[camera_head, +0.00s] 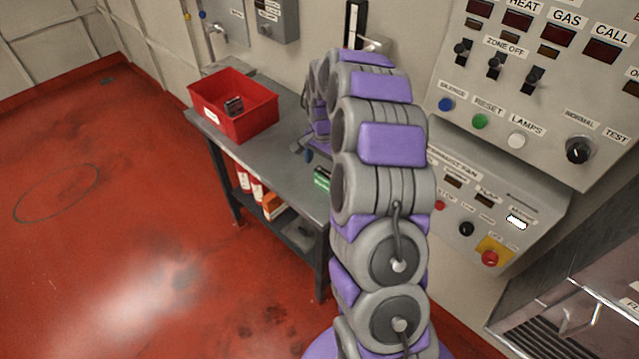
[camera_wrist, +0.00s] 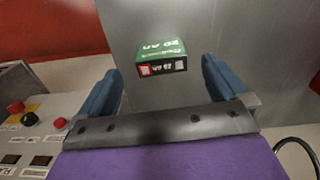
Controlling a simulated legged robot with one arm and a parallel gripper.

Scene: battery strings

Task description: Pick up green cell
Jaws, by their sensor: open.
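The green cell (camera_wrist: 161,57) is a small box with a green top, white lettering and a dark front. In the wrist view it lies on the grey table top, ahead of my gripper and between the lines of its two fingers. In the head view the green cell (camera_head: 322,177) sits near the front right part of the table, partly beside my arm. My gripper (camera_wrist: 162,85) shows two blue fingers spread apart, with nothing between them. In the head view my arm hides most of the gripper.
A red bin (camera_head: 233,108) with a dark item inside stands at the left end of the grey table (camera_head: 262,140). A control panel (camera_head: 545,90) with knobs and buttons stands to the right. The red floor is open at left.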

